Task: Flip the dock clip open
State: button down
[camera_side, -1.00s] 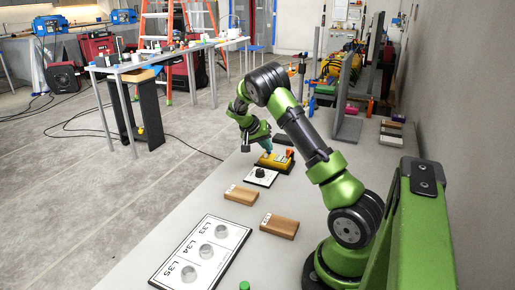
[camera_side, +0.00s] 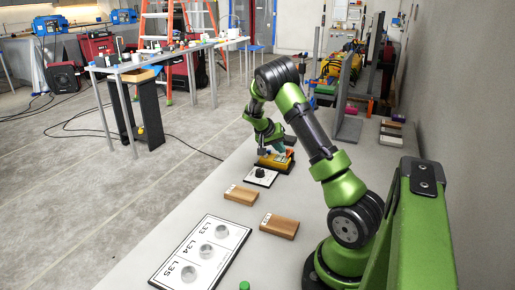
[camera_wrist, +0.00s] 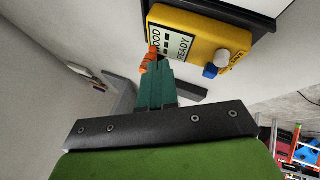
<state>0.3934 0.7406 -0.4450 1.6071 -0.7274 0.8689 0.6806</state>
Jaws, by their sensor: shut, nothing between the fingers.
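An orange clip (camera_wrist: 149,60) is at the box's edge in the wrist view, beside the display. My gripper (camera_wrist: 157,67) has teal fingers, shut and empty, with their tips right by the orange clip. I cannot tell whether they touch it. In the side view my gripper (camera_side: 281,149) is over the box's right part and hides the clip.
The box also carries a white knob (camera_wrist: 222,56) and a small blue part (camera_wrist: 210,71). A black-knobbed plate (camera_side: 261,175) stands just in front of it. Two wooden blocks (camera_side: 241,195) and a white panel with round recesses (camera_side: 202,250) lie nearer.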

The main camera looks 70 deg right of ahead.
jog(key=shift+s+a+n+t, duration=0.1)
jog(key=shift+s+n+t, duration=0.2)
jog(key=shift+n, duration=0.1)
jog(key=shift+s+a+n+t+h, duration=0.25)
jog(key=shift+s+n+t, duration=0.55)
jog(key=shift+n, duration=0.5)
jog(key=n, duration=0.1)
jog(key=s+n+t, duration=0.1)
jog(key=shift+s+d+n, duration=0.1)
jog(key=shift+s+n, duration=0.2)
jog(key=shift+s+d, duration=0.2)
jog(key=shift+s, duration=0.3)
jog(key=shift+s+d, duration=0.15)
jog(key=shift+s, duration=0.3)
jog(key=shift+s+d, duration=0.75)
jog(key=shift+s, duration=0.15)
jog(key=shift+w, duration=0.15)
jog(key=shift+w+d, duration=0.3)
jog(key=shift+w, duration=0.3)
jog(key=shift+a, duration=0.15)
